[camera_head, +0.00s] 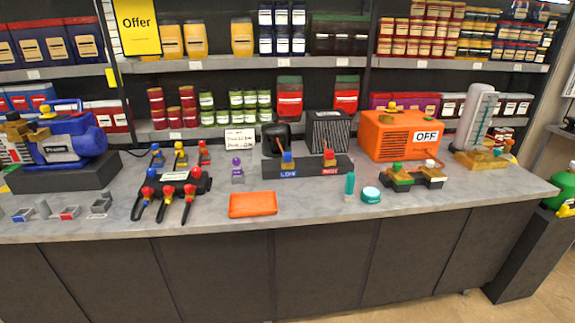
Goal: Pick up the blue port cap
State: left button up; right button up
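A small blue cap (287,157) sits on a brass fitting at the "LOW" side of a dark stand (308,171) in the middle of the counter. A red one (329,156) sits at the other side. Another small blue-topped fitting (157,153) stands at the left, beside yellow and red ones. I cannot tell for sure which blue piece is the port cap. Neither of my grippers is in view.
A blue pump (70,141) stands at the left and an orange box reading "OFF" (400,136) at the right. An orange cloth (253,204), a teal tin (371,194) and a small teal bottle (350,184) lie near the counter's front. Shelves rise behind.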

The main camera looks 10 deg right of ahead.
aim_at(286, 156)
jog(key=k, duration=1.3)
jog(key=z, duration=0.4)
jog(key=i, duration=0.4)
jog(key=z, duration=0.9)
jog(key=i, duration=1.7)
jog(key=u, duration=0.65)
